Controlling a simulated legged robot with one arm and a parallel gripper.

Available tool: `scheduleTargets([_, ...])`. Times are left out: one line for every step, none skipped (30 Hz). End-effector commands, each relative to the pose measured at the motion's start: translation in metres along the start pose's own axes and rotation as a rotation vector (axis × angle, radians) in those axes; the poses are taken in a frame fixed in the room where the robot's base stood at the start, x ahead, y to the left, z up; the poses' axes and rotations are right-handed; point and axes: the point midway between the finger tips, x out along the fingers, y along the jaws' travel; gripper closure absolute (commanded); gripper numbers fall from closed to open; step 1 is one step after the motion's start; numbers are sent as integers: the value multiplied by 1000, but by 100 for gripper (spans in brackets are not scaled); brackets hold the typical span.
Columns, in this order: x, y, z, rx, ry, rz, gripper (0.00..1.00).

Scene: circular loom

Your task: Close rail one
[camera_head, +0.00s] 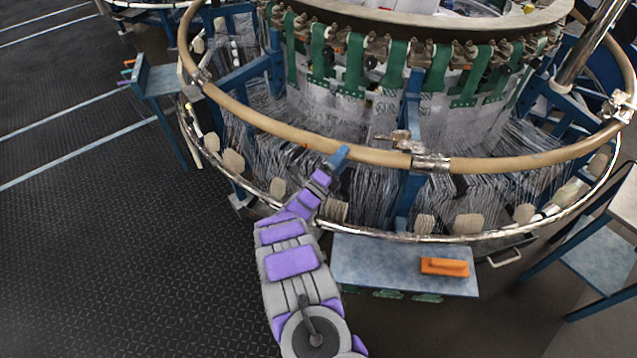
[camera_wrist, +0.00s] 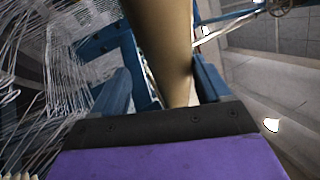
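The tan tubular rail (camera_head: 270,125) curves around the front of the loom, with a metal joint (camera_head: 431,162) in its front stretch. To the eye its front stretch runs unbroken through that joint. My gripper (camera_head: 341,155) is at the rail, left of the joint. In the wrist view the rail (camera_wrist: 165,40) passes between the two blue fingers of my gripper (camera_wrist: 163,68). The fingers are spread, with a gap between the left finger and the rail. The right finger is close to the rail; whether it touches is unclear.
A lower silver ring (camera_head: 300,228) with pale paddles runs under the rail. A blue-grey shelf (camera_head: 375,265) with an orange tool (camera_head: 444,267) juts out in front. A blue stand (camera_head: 165,82) is at left. Dark floor (camera_head: 110,240) at left is clear.

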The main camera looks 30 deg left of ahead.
Motion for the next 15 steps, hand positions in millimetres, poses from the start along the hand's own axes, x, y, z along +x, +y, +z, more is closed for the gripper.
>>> scheduleTargets([-11,0,1,-3,-4,3,24])
scheduleTargets([-17,0,2,-2,-4,4,24])
scheduleTargets([-27,-1,2,-1,-6,3,24])
scheduleTargets([-33,-1,2,-1,-5,2,24])
scheduleTargets([-40,-1,2,-1,-5,0,24])
scheduleTargets([-48,-1,2,-1,-3,-1,24])
scheduleTargets([-55,-1,2,-1,-4,-1,24])
scheduleTargets([-62,-1,2,-1,-5,0,24])
scheduleTargets([-72,0,2,-1,-6,1,24])
scheduleTargets([-78,0,2,-1,-6,1,24])
scheduleTargets([-85,0,1,-2,-4,2,24])
scheduleTargets([-93,0,1,-2,-5,2,24])
scheduleTargets([-99,0,1,-1,-5,2,24])
scheduleTargets([-105,0,2,0,-5,1,24])
scheduleTargets([-112,0,2,1,-4,0,24])
